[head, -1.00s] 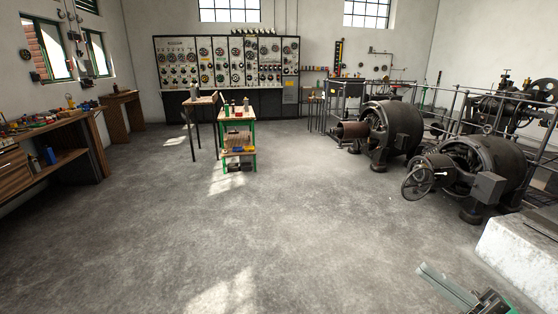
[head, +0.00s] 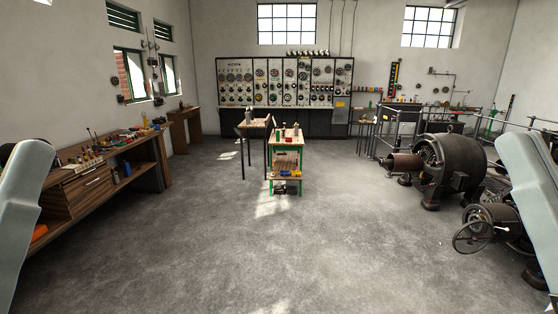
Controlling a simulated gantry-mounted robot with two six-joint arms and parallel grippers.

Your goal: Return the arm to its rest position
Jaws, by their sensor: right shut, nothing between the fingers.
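My left arm (head: 17,215) shows as a pale grey link at the left edge. Its gripper is out of view. My right arm (head: 532,190) shows as a similar pale link at the right edge, standing nearly upright and leaning a little. At most a sliver of my right gripper shows low in the bottom right corner. It is shut and empty, and its fingers are hard to make out. Neither arm touches anything that I can see.
A long workbench (head: 90,180) with tools runs along the left wall. A small green-legged table (head: 286,146) stands mid-room before the switchboard (head: 284,85). A dark dynamo (head: 455,160) and a handwheel (head: 473,237) are at right. The middle floor is clear.

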